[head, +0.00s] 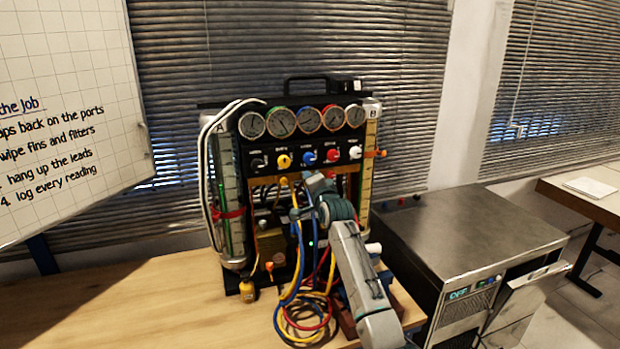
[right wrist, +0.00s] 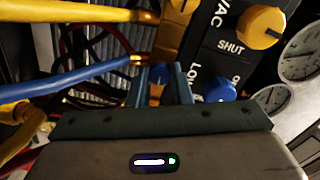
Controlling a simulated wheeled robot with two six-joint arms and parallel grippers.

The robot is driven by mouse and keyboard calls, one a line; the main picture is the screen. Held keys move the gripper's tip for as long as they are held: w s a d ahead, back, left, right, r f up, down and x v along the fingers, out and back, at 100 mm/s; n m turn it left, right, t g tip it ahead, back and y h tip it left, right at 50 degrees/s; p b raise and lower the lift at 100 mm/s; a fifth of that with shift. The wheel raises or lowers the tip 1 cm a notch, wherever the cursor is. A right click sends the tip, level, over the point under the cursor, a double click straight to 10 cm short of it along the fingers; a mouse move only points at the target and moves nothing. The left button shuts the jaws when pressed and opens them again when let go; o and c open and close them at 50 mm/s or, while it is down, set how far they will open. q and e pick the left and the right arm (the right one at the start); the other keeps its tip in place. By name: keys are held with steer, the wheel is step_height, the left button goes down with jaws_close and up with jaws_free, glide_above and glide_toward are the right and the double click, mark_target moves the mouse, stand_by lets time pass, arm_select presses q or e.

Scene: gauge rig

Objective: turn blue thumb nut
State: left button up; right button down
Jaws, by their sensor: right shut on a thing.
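My right gripper (right wrist: 159,86) is shut on the blue thumb nut (right wrist: 158,73) below the manifold, beside the blue valve knob (right wrist: 219,90). Only a little of the nut shows between the fingers, with an orange bit by it. In the head view my right gripper (head: 317,183) reaches up to the row of ports under the gauge panel, and the nut is hidden behind it. My left gripper is not in view.
Yellow (right wrist: 70,12) and blue (right wrist: 75,75) hoses run close beside the gripper. Valve knobs, including a yellow one (head: 284,161), and several round gauges (head: 308,120) sit above. The bench's left side (head: 130,300) is clear.

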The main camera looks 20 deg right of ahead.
steer(key=shift+m, duration=0.6)
steer(key=c, duration=1.3)
jaws_free()
steer(key=shift+s, duration=0.1)
steer(key=shift+s+d+b, duration=0.2)
steer(key=shift+s+b, duration=1.35)
steer(key=shift+s, duration=3.75)
